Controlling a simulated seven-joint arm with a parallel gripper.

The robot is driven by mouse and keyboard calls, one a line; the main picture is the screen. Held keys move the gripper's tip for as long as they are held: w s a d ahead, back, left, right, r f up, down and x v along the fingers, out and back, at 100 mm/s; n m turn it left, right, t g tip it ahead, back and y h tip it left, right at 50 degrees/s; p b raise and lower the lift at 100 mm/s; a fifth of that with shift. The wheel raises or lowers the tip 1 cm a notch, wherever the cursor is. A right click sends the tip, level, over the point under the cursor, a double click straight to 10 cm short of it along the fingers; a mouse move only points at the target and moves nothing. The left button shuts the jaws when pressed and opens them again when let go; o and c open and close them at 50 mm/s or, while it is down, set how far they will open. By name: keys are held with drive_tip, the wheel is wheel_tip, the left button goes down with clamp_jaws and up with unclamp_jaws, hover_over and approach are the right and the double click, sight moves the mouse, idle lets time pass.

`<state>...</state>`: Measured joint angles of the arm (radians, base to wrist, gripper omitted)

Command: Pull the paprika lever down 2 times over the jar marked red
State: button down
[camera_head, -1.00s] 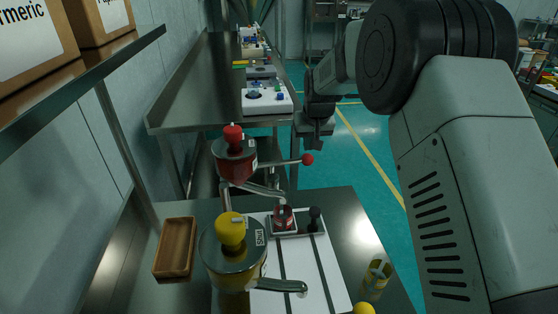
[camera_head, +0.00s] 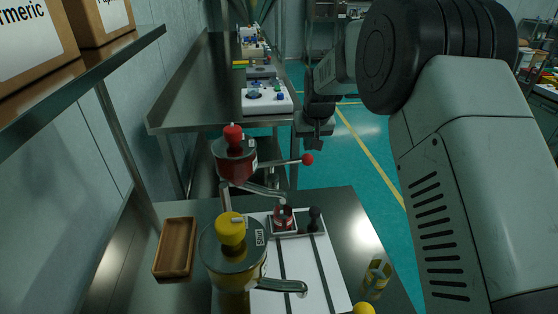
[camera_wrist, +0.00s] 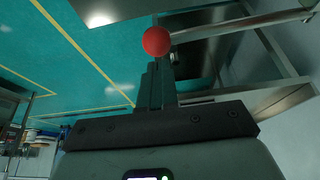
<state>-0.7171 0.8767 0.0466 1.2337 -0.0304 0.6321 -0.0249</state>
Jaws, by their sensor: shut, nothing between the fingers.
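The red-topped dispenser (camera_head: 236,160) stands at the back of the steel table. Its lever sticks out to the right and ends in a red ball (camera_head: 307,159). A jar with red marking (camera_head: 283,219) stands on a small holder below the dispenser's spout. My gripper (camera_head: 318,144) is shut and empty, just above and to the right of the red ball. In the wrist view the shut fingers (camera_wrist: 156,68) point at the red ball (camera_wrist: 157,41), which lies just beyond their tips. I cannot tell if they touch.
A yellow-topped dispenser (camera_head: 235,250) stands nearer, with a yellow ball (camera_head: 363,309) at the lower edge. A jar with yellow marking (camera_head: 377,274) stands at the right. A wooden tray (camera_head: 175,247) lies left. Boxes (camera_head: 34,45) fill the upper-left shelf.

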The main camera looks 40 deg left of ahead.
sight(308, 156)
drive_tip(key=shift+f, duration=0.1)
drive_tip(key=shift+f, duration=2.85)
drive_tip(key=shift+r, duration=4.8)
drive_tip(key=shift+f, duration=1.85)
drive_tip(key=shift+f, duration=0.1)
